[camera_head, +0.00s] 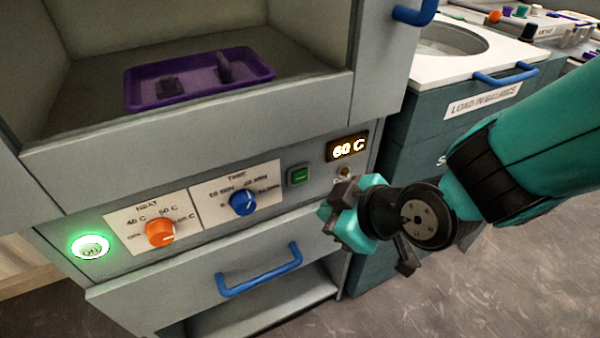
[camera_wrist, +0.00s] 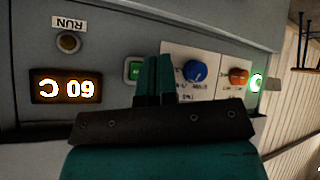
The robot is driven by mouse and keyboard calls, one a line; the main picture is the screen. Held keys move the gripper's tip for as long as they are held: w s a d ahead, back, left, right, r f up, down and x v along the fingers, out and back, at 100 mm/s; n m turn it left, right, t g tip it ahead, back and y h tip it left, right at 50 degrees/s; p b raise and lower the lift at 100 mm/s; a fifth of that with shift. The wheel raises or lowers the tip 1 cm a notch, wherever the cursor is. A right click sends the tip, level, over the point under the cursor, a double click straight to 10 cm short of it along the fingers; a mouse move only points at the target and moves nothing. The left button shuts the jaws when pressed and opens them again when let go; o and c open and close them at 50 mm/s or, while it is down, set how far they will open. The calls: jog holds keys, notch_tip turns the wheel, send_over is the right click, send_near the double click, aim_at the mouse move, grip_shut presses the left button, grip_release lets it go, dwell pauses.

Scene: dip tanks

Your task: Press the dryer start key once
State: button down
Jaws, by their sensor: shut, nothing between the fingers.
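The dryer's green start key (camera_head: 299,176) is a small square button on the front panel, right of the blue time knob. In the wrist view the key (camera_wrist: 134,70) sits just left of my fingertips, partly hidden by them. Its lettering is too small to read. My gripper (camera_head: 328,212) is in front of the panel, below and right of the key in the head view. Its two teal fingers (camera_wrist: 159,60) are shut together and empty, pointing at the panel. I cannot tell any contact; in the head view the fingertips appear apart from the key.
The orange heat knob (camera_head: 160,232), blue time knob (camera_head: 243,202) and glowing green ON lamp (camera_head: 90,246) are on the panel. The display (camera_head: 347,148) reads 60 C; the RUN lamp (camera_wrist: 68,42) looks unlit. A blue drawer handle (camera_head: 260,272) juts out below. A purple tray (camera_head: 250,58) is inside.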

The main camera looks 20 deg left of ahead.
aim_at(300, 176)
jog(key=shift+w+a, duration=1.65)
jog(key=shift+a, duration=0.25)
jog(key=shift+a, duration=0.1)
dwell(0.6)
jog(key=shift+w+a, duration=0.2)
jog(key=shift+a, duration=0.05)
jog(key=shift+w+a, duration=0.3)
dwell(0.7)
dwell(0.3)
jog(key=shift+s+d, duration=0.55)
jog(key=shift+d, duration=0.1)
